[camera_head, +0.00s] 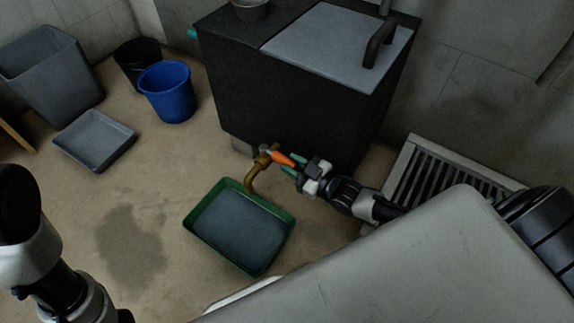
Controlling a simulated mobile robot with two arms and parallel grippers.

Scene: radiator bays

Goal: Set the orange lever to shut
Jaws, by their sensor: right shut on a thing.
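The orange lever (282,158) sits on a brass tap (252,178) low at the front of a dark cabinet. The tap's spout bends down over the near-back edge of a green tray (190,229). My right gripper (292,168) reaches in from the right and is shut on the lever's outer end. The fingers hide that end of the lever. The tray's inside looks dark and bluish; I cannot tell whether it is liquid. My left arm shows at the lower left, but its gripper is out of view.
The dark cabinet (240,90) with a grey lid stands behind the tap. A slatted grey radiator or grate (430,175) is at the right. A blue bucket (168,95), a black bucket, a grey bin (50,75) and a grey tray (95,140) stand left.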

